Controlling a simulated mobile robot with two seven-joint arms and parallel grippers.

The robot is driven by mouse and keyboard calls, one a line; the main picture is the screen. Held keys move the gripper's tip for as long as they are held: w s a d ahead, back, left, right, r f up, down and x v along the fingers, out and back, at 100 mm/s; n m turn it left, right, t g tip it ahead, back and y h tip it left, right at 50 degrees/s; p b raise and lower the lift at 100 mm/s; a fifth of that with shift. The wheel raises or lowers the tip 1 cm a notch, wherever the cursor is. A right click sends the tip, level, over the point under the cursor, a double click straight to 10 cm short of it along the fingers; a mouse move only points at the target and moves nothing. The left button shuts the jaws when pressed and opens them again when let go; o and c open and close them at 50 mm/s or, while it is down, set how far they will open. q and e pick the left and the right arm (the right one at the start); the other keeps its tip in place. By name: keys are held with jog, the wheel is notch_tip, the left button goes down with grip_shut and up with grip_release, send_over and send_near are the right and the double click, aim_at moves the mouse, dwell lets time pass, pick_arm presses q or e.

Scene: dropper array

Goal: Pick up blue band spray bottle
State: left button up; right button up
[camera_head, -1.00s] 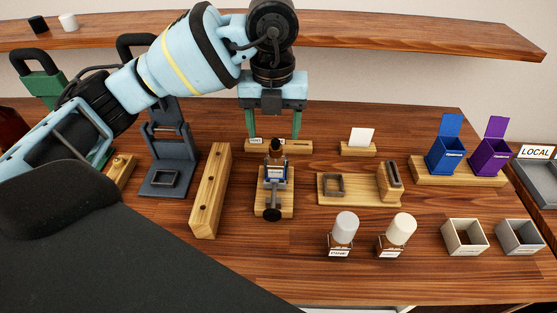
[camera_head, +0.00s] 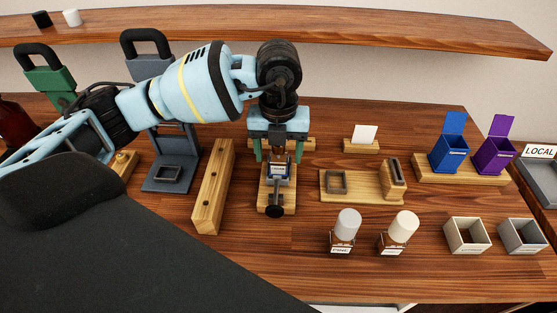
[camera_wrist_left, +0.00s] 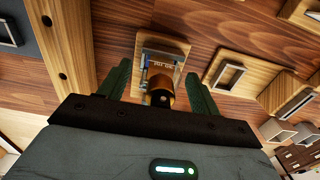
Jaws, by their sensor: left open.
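The spray bottle with the blue band (camera_head: 278,171) is a small amber bottle with a white-and-blue label. It stands upright in a wooden stand (camera_head: 276,201) at the middle of the table. My left gripper (camera_head: 279,156) is open above it, pointing down, with one green finger on each side of its top. In the left wrist view the bottle (camera_wrist_left: 162,92) lies between the open fingers of the gripper (camera_wrist_left: 158,80), with no clear contact. The gripper partly hides the bottle's top in the head view. My right gripper is not in view.
A wooden block with holes (camera_head: 213,187) stands left of the stand. Another wooden holder (camera_head: 353,190) stands right. Two white-capped bottles (camera_head: 343,231) (camera_head: 398,233) stand front right, near open boxes (camera_head: 467,235). Blue and purple bins (camera_head: 448,154) (camera_head: 492,156) are at back right.

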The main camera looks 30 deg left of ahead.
pick_arm(q)
jog(key=c, duration=1.2)
jog(key=shift+r, duration=0.15)
notch_tip(320, 180, up, 10)
jog(key=shift+f, duration=0.1)
